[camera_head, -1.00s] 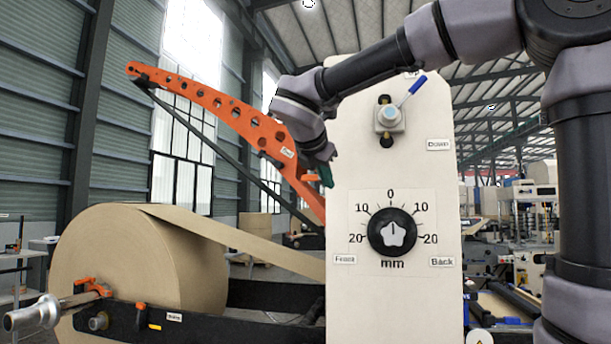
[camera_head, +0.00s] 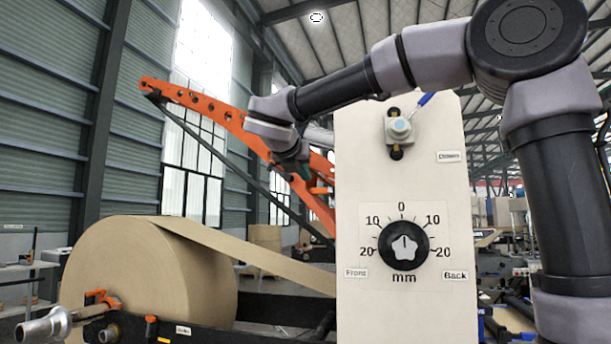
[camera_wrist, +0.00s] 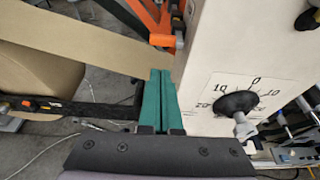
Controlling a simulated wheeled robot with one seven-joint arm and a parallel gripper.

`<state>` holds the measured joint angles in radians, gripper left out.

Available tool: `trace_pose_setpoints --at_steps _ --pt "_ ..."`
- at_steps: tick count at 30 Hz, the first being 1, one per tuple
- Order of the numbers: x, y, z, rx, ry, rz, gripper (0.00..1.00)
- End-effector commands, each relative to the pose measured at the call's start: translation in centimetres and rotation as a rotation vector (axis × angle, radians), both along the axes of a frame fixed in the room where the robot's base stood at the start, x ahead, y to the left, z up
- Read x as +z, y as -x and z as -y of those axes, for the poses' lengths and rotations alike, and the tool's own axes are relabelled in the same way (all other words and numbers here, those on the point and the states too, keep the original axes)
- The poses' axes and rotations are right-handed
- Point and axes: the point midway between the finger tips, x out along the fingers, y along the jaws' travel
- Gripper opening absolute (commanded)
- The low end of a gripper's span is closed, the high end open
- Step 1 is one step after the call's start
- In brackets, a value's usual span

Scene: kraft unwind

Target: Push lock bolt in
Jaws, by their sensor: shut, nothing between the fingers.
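My gripper (camera_wrist: 160,74) shows in the wrist view as two green fingers closed together with nothing between them. In the head view its end hangs in front of the orange perforated arm (camera_head: 205,107), left of the white panel (camera_head: 350,180). A small orange block with a grey end (camera_wrist: 163,40) sits just beyond the fingertips in the wrist view, beside the panel's left edge; the fingers look apart from it. An orange clamp (camera_head: 100,299) sits on the roll's shaft at the lower left. I cannot tell for sure which orange part is the lock bolt.
A large kraft paper roll (camera_head: 140,270) stands at the left, its web (camera_head: 250,257) running behind the panel. The panel carries a black dial (camera_head: 404,246) and a blue-handled toggle switch (camera_head: 399,127). A black frame beam (camera_head: 275,308) runs low.

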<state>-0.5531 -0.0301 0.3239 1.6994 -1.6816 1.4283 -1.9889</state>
Motion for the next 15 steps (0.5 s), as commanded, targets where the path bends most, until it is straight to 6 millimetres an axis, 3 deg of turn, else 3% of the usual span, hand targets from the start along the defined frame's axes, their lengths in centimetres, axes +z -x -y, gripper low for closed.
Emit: trace_pose_setpoints --at_steps 10,15 --pt "-2.3 -6.7 2.5 -0.004 0.001 -0.001 0.00" --pt "-2.3 -9.1 3.3 -0.003 -0.002 0.000 0.00"
